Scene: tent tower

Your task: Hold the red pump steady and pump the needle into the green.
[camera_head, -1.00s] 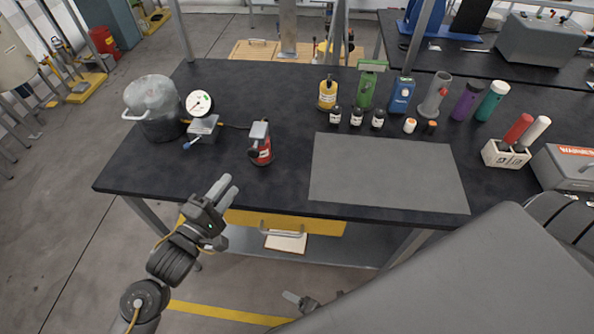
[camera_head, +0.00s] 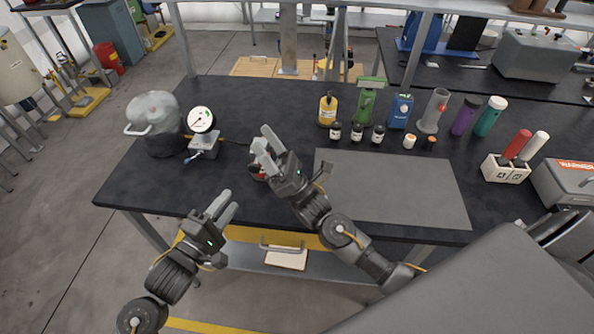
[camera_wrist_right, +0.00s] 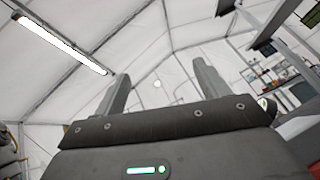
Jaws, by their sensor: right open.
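The red pump (camera_head: 259,176) stands on the black table, left of the grey mat, mostly hidden behind my right gripper. The round white gauge (camera_head: 201,119) is on a small grey stand to its left; a small green mark shows on its face, but the needle's exact reading is too small to tell. My right gripper (camera_head: 265,146) is open over the pump in the head view, with no visible hold on it. In the right wrist view its fingers (camera_wrist_right: 158,85) are wide apart and empty. My left gripper (camera_head: 221,203) is open and empty, off the table's front edge.
A dark pot with a clear, bag-like cover (camera_head: 155,115) stands left of the gauge. Several bottles and small jars line the back, including a yellow bottle (camera_head: 327,109). The grey mat (camera_head: 395,188) is bare. A white holder (camera_head: 506,171) with red and white handles stands at right.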

